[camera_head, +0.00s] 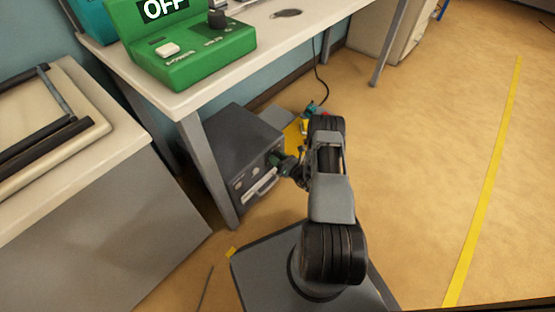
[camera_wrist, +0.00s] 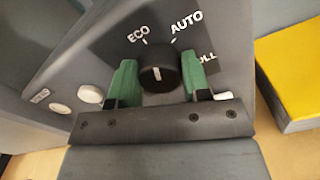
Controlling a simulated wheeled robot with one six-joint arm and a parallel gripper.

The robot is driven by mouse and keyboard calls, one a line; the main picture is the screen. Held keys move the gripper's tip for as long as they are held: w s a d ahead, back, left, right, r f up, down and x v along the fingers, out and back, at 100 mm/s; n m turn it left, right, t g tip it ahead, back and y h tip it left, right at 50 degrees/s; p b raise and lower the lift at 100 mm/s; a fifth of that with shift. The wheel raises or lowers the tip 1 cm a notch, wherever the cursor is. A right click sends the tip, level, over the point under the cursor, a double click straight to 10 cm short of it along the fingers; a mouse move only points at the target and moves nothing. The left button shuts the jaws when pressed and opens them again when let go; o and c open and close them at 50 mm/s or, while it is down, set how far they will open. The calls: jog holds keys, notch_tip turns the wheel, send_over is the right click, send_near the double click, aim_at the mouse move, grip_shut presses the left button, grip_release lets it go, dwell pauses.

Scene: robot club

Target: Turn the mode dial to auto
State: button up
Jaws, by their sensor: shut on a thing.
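The mode dial (camera_wrist: 158,70) is a round black knob with a short white mark on its face. It sits on the dark grey front panel of a box (camera_head: 236,140) on the floor under the table. Labels ECO, AUTO and a partly hidden one ending in "LL" stand around it; AUTO is above and to the right. My gripper (camera_wrist: 160,78) has its green fingers shut on the dial, one on each side. I cannot tell for sure which label the white mark points to. In the head view my gripper (camera_head: 285,164) is at the box's front and the dial is hidden.
White buttons (camera_wrist: 90,94) lie left of the dial. A yellow-topped block (camera_wrist: 291,68) stands to the right. A table leg (camera_head: 208,172) rises close to the box's left. A green device (camera_head: 183,50) reading OFF is on the table (camera_head: 275,38). Open floor lies right.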

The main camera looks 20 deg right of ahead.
jog(key=m+b, duration=0.1)
jog(key=m, duration=0.3)
jog(key=shift+f, duration=0.1)
jog(key=shift+m, duration=1.7)
jog(key=shift+s, duration=0.1)
jog(key=o, duration=0.7)
jog(key=shift+d, duration=0.1)
jog(key=shift+c, duration=0.2)
jog(key=shift+o, duration=1.3)
